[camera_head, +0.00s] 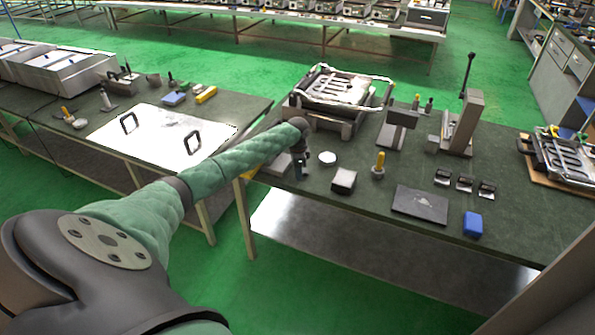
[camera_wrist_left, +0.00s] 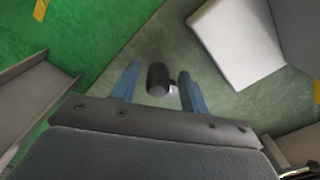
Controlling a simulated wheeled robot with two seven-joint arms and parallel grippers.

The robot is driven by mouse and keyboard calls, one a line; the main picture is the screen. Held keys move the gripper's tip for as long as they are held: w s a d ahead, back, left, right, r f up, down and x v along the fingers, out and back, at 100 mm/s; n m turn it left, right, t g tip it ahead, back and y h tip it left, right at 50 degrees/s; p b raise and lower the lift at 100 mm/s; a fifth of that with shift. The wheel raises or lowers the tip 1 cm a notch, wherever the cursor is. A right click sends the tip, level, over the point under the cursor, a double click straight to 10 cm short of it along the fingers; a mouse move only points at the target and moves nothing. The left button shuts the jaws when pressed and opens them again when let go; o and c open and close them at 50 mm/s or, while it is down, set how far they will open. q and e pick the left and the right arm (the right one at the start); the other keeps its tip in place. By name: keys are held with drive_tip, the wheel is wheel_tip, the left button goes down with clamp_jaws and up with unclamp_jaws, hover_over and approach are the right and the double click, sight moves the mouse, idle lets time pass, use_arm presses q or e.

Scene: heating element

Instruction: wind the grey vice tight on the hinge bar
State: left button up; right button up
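My left gripper (camera_head: 302,172) is low over the near left corner of the right-hand green-topped table. In the left wrist view its two blue fingers (camera_wrist_left: 158,88) are apart. A small dark cylinder with a shiny end (camera_wrist_left: 158,78) shows between them, with gaps on both sides; I cannot tell its height relative to the fingertips. A grey block-shaped fixture (camera_head: 398,125) and a taller grey fixture with an upright lever (camera_head: 462,122) stand farther right; I cannot tell which is the vice. The hinge bar is not clearly identifiable. My right gripper is out of view.
A pale block (camera_head: 344,180), a white disc (camera_head: 327,157) and a yellow-handled tool (camera_head: 379,165) lie near my left gripper. A dark plate (camera_head: 420,204), a blue block (camera_head: 472,224) and several small clips are farther right. A metal-framed tray (camera_head: 340,88) stands behind.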

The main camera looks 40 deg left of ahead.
use_arm(q)
drive_tip(key=shift+r+b, duration=0.4)
drive_tip(key=shift+r, duration=0.05)
wheel_tip(320, 180, up, 5)
drive_tip(key=shift+b, duration=1)
drive_tip(key=shift+r, duration=0.9)
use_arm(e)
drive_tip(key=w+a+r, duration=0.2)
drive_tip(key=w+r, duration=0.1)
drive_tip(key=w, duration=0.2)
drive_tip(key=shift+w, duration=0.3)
